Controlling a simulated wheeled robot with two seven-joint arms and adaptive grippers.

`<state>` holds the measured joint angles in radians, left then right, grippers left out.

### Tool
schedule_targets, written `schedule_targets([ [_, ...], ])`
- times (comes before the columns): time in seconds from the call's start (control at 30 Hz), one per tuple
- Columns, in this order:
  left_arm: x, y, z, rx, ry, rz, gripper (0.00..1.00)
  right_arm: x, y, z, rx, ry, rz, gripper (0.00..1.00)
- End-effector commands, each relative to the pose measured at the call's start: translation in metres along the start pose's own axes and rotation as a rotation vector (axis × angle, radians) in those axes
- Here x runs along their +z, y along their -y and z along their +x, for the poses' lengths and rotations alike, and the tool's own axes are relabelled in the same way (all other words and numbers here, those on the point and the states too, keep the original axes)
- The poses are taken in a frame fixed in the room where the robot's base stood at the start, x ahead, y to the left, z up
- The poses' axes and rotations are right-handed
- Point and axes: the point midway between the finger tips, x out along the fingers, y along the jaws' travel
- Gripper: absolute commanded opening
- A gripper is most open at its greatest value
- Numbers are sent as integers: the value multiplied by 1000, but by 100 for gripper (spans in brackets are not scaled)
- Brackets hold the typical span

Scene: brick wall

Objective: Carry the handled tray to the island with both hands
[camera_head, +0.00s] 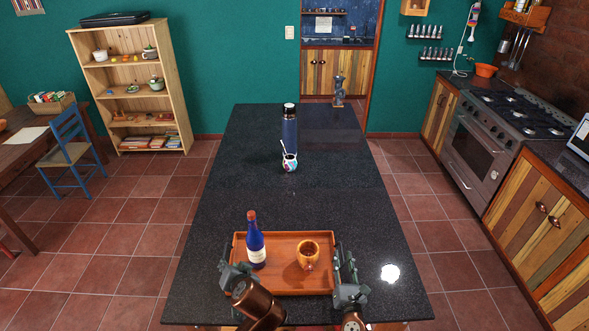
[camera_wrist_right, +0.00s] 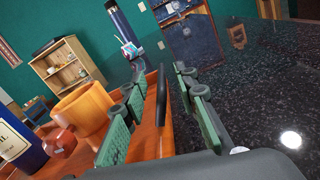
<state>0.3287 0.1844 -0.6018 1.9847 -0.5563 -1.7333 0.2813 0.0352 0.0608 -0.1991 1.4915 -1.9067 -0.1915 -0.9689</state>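The orange-brown handled tray (camera_head: 290,288) sits at the near end of the dark speckled island (camera_head: 250,190). A blue bottle (camera_head: 255,243) with a red cap stands in its left part, and an orange-brown mug (camera_head: 308,255) stands right of the middle. My left gripper (camera_head: 238,270) is at the tray's left side, its fingers apart across the edge. My right gripper (camera_head: 350,272) is at the right side. In the right wrist view its fingers (camera_wrist_right: 163,112) are open, with the tray's right wall and dark handle (camera_wrist_right: 162,95) between them and gaps visible.
A tall dark blue flask (camera_head: 289,130) and a small patterned cup (camera_head: 289,163) stand further back on the island. The counter between them and the tray is clear. A stove (camera_head: 490,130) and cabinets line the right; a shelf (camera_head: 135,90) and blue chair (camera_head: 70,150) are left.

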Motion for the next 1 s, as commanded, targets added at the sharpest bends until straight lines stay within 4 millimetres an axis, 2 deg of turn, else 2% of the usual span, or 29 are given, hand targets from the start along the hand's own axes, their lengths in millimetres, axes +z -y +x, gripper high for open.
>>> schedule_targets([
  [0.13,0,0,-8,1,-1,0,24,0,0,-4,0,-1,0,27],
  [0.27,0,0,-8,1,0,0,24,-1,0,-19,0,-2,0,27],
  [0.5,0,0,-8,1,0,0,24,-1,1,-69,0,-2,-1,27],
  [0.7,0,0,-8,1,0,0,24,-1,1,-104,0,-2,-1,27],
  [0.83,0,0,-8,1,0,0,24,0,0,-116,0,-1,0,27],
  [1.0,0,0,-8,0,0,0,24,0,0,-120,1,0,0,27],
])
